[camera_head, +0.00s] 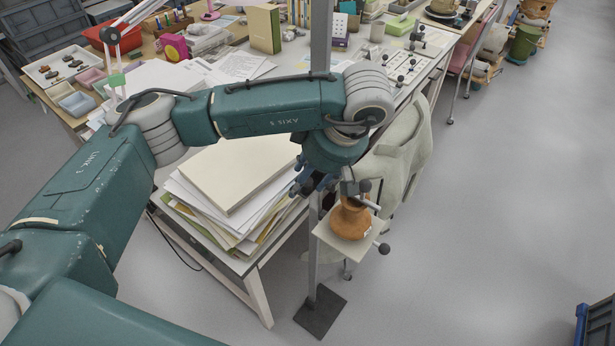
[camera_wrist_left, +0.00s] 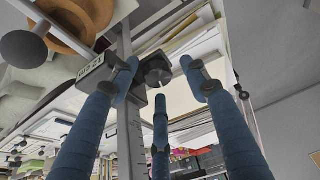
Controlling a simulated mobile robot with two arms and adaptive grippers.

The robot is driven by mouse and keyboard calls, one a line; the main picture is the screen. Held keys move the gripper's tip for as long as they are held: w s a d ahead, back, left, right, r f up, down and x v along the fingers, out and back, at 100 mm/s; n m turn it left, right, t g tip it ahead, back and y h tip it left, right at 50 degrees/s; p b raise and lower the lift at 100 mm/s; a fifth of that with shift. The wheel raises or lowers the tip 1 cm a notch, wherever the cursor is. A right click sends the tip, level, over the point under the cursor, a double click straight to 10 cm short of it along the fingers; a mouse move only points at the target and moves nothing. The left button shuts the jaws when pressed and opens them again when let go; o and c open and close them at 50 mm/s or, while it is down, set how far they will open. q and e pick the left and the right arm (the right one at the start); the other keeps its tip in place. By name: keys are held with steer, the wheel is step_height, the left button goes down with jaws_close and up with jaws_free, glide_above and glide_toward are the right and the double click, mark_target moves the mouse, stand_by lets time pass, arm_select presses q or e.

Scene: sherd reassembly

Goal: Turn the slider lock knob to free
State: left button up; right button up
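A grey upright post (camera_head: 314,262) carries a small square platform (camera_head: 327,236) with an orange-brown pot (camera_head: 350,220) on it. In the left wrist view a dark lobed knob (camera_wrist_left: 157,71) sits at the post, beside a labelled block (camera_wrist_left: 91,67). My left gripper (camera_head: 304,182) is at the post, left of the pot. In the wrist view its blue fingers (camera_wrist_left: 161,78) are spread, with the knob between their tips; contact cannot be told. My right gripper is out of view.
A table with a stack of papers and boards (camera_head: 235,170) stands just left of the post. A draped chair (camera_head: 400,150) is close behind the platform. The post's dark base plate (camera_head: 321,312) is on the floor. Open floor lies to the right.

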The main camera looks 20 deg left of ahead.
arm_select(q)
steer(key=shift+d+r, duration=0.2)
steer(key=v, duration=1.1)
steer(key=shift+r, duration=0.2)
